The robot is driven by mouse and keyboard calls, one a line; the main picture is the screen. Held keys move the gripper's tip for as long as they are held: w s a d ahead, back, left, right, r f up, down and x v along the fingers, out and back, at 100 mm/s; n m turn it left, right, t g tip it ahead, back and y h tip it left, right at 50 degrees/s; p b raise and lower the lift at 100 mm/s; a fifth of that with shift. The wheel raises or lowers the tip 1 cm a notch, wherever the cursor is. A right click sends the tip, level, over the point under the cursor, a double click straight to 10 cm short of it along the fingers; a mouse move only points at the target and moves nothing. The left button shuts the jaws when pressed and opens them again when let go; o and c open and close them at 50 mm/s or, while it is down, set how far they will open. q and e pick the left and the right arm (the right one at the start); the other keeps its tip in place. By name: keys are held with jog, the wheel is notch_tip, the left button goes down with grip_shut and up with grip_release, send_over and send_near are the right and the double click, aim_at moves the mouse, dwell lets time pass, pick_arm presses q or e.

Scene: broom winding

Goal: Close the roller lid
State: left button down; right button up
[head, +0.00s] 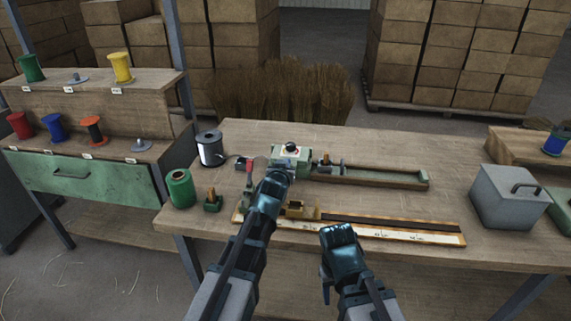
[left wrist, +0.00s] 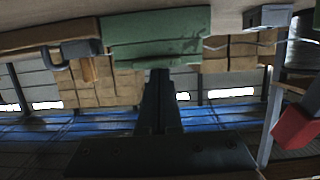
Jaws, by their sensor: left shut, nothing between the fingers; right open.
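The green roller unit (head: 291,153) stands at the middle of the workbench, with a pale plate and a dark knob on top. I cannot tell which part is its lid or how far open it is. My left gripper (head: 277,178) is shut and empty right in front of this unit and hides part of its front. In the left wrist view, the closed fingers (left wrist: 160,76) reach the edge of a green block (left wrist: 155,38); whether they touch it is unclear. My right gripper (head: 340,238) is open and empty, over the bench's front edge, apart from the unit.
A long green rail (head: 370,176) runs right from the unit. A ruler board (head: 400,232) lies in front. A wire spool (head: 210,149) and green spool (head: 180,188) stand left. A grey lidded box (head: 508,197) stands right. A red handle (left wrist: 297,127) shows beside the left gripper.

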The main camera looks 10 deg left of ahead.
pick_arm(q)
jog(key=shift+s+d+f+g, duration=0.15)
jog(key=shift+s+f+g, duration=0.15)
jog(key=shift+s+f, duration=0.25)
jog(key=shift+w+r+p, duration=0.15)
jog(key=shift+r+p, duration=0.45)
jog(key=shift+p, duration=0.1)
notch_tip(320, 180, up, 4)
jog(key=p, duration=0.4)
jog(key=s+f+b, duration=0.1)
jog(key=s, duration=0.2)
jog(key=s+f+b, duration=0.1)
jog(key=s+b, duration=0.1)
jog(key=s, duration=0.1)
jog(key=s+f+b, duration=0.1)
jog(key=s, duration=0.1)
jog(key=shift+s+f, duration=0.3)
jog(key=shift+s, duration=0.1)
